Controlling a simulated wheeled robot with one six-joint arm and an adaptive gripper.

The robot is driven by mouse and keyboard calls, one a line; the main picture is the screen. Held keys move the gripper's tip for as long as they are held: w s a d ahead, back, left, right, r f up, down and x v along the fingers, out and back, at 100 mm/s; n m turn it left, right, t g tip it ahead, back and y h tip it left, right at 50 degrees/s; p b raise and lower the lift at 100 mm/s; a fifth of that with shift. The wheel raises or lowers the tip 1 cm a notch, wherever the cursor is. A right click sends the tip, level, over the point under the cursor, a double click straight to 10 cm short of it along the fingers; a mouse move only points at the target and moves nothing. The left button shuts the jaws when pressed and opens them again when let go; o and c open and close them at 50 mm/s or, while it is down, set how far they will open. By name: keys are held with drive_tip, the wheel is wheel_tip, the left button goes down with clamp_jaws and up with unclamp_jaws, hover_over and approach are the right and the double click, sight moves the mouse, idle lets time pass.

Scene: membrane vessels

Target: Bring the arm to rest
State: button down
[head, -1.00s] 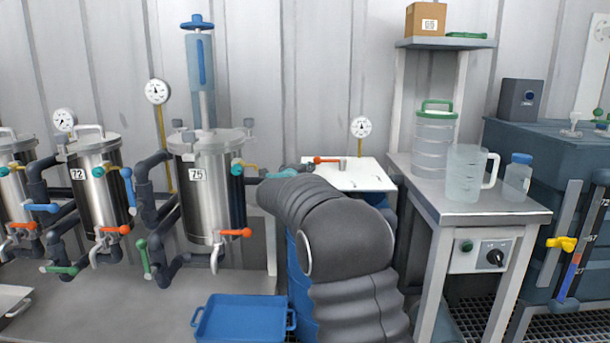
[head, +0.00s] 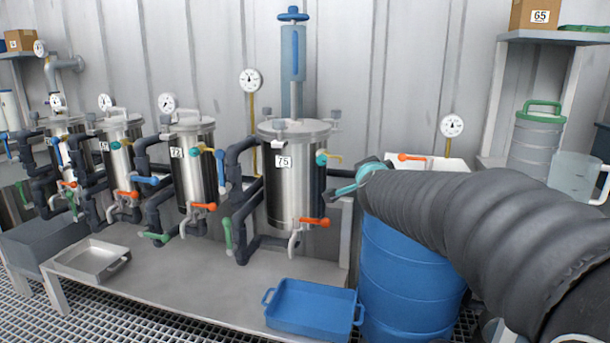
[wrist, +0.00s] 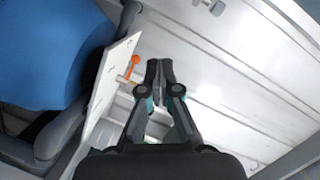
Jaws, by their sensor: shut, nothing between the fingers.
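My gripper (head: 342,190) shows in the head view as a small teal and dark tip at the end of my grey sleeved arm. It is in front of the blue barrel's top, just right of the steel vessel marked 75 (head: 291,195) in the picture. In the wrist view my gripper (wrist: 160,68) has its dark fingers together with nothing between them. The arm reaches in from the right edge of the head view and hides part of the barrel and the white panel.
A blue barrel (head: 400,275) stands below my arm. A white panel with an orange-handled valve (head: 412,158) is behind it. Several steel vessels stand to the left; a shelf post (head: 494,105) and clear jug (head: 578,178) are at right.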

drive_tip(key=s+a+f+n+g+y, duration=0.2)
drive_tip(key=s+f+n, duration=0.15)
drive_tip(key=s, duration=0.45)
drive_tip(key=s+a+f+n+g+y, duration=0.2)
drive_tip(key=s+n, duration=0.2)
drive_tip(key=s, duration=0.4)
drive_tip(key=s+d+f+n+g, duration=0.1)
drive_tip(key=s+f+n+g, duration=0.1)
drive_tip(key=s+f, duration=0.2)
drive_tip(key=s+d+f+n+g+h, duration=0.1)
drive_tip(key=s+f, duration=0.4)
drive_tip(key=s, duration=0.6)
drive_tip(key=s+d+f+n+g+h, duration=0.1)
drive_tip(key=s+d+f+n+g, duration=0.1)
drive_tip(key=s, duration=0.6)
wheel_tip(320, 180, down, 3)
drive_tip(key=shift+d+r+n+g, duration=0.25)
drive_tip(key=shift+n+g, duration=0.3)
drive_tip(key=shift+g, duration=0.35)
